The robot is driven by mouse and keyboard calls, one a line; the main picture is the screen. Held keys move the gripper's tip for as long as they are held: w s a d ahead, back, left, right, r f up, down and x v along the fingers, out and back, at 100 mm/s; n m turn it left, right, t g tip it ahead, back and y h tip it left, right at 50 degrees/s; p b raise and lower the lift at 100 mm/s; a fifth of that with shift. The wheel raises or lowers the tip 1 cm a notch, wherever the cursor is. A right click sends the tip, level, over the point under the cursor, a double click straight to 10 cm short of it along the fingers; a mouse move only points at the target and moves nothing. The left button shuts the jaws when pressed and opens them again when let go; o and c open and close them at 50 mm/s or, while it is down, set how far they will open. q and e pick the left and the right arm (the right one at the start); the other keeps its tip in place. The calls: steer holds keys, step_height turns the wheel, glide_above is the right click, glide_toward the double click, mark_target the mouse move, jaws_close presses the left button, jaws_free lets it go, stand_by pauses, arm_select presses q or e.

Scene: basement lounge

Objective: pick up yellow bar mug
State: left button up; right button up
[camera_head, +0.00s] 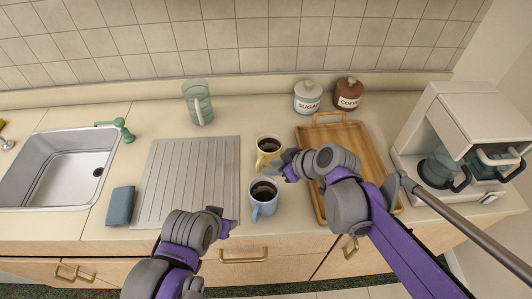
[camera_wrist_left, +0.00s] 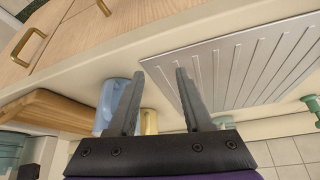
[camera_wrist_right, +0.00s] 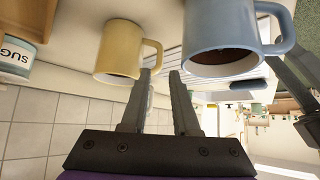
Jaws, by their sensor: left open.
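The yellow mug (camera_head: 268,146), full of dark liquid, stands upright on the counter. It also shows at the upper left of the right wrist view (camera_wrist_right: 118,50), its handle just beyond my right fingertips. My right gripper (camera_head: 284,166) is open and empty beside the yellow mug's handle side; whether a finger touches the handle I cannot tell. My left gripper (camera_head: 230,225) is open and empty near the counter's front edge. In the left wrist view, its fingers (camera_wrist_left: 160,74) partly cover the yellow mug (camera_wrist_left: 149,121).
A light blue mug (camera_head: 263,197) with dark liquid stands close in front of the yellow mug. A wooden tray (camera_head: 350,137) lies to the right, a ribbed drainboard (camera_head: 190,180) to the left. Sugar (camera_head: 307,98) and coffee (camera_head: 348,95) jars and a glass pitcher (camera_head: 198,103) stand behind.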

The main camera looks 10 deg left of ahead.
mark_target(258, 172)
steer(key=x, duration=0.8)
steer(key=shift+w+a+f, duration=0.15)
steer(key=shift+f, duration=0.05)
jaws_close()
stand_by(1.2)
